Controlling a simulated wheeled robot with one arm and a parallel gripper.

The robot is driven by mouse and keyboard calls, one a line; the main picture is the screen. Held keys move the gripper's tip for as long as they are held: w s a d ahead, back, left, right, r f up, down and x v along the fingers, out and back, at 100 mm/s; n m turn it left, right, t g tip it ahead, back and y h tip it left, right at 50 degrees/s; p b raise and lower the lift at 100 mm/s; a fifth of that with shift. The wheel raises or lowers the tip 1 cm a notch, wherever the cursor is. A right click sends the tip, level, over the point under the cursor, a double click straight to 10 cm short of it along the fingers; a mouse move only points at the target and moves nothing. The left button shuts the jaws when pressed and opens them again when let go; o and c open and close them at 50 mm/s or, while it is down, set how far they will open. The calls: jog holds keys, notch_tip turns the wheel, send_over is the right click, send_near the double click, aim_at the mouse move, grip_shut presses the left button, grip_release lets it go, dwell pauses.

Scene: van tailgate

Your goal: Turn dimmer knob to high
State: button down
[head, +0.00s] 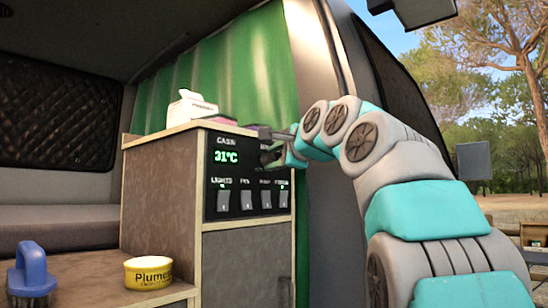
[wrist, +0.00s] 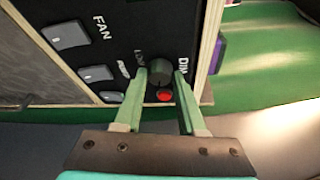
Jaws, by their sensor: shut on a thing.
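The black dimmer knob (wrist: 161,72) sits on the dark control panel between my fingertips in the wrist view. Lettering reading "LOW" and part of "DIM" shows beside it. My gripper (wrist: 161,80) is shut on the knob, with one green finger on each side. A red round spot (wrist: 165,96) shows just below the knob, between the fingers. In the head view my gripper (head: 272,147) reaches the upper right of the control panel (head: 240,170), and the knob is hidden there. I cannot tell which way the knob is turned.
The panel has a "31°C" display (head: 226,157) and a row of rocker switches (head: 247,200); a switch by "FAN" (wrist: 70,36) is close to my gripper. A tissue box (head: 192,108) stands on the cabinet top. A yellow tub (head: 148,272) and blue brush (head: 31,272) are lower left.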

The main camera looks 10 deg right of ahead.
jog(key=shift+a+r+m, duration=0.1)
jog(key=shift+r+m, duration=0.1)
jog(key=shift+m, duration=0.2)
jog(key=shift+r, duration=0.1)
dwell(0.3)
jog(key=c, duration=0.7)
grip_release()
jog(key=shift+c, duration=0.2)
jog(key=shift+o, duration=1.2)
jog(key=shift+s, duration=0.1)
jog(key=v, duration=0.7)
jog(key=shift+s+b, duration=0.25)
jog(key=shift+b, duration=0.05)
